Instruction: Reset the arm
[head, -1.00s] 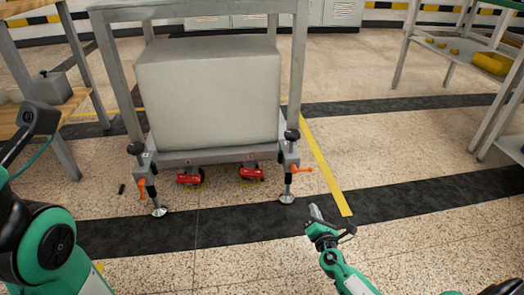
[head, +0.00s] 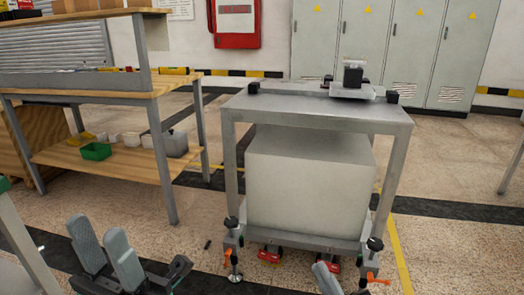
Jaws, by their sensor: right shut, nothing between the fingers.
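My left gripper (head: 97,232) is at the lower left in the head view. Its two grey fingers point up and stand apart, with nothing between them. My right gripper (head: 325,276) shows only by its tip at the bottom edge, in front of the metal table's lower right foot. It is shut and empty. The rest of the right arm is out of view.
A grey metal table (head: 280,112) with a fixture (head: 352,85) on top and a large pale block (head: 305,185) below stands ahead. A wooden workbench (head: 100,83) with a green bin (head: 96,151) is at left. Grey cabinets (head: 390,45) line the back.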

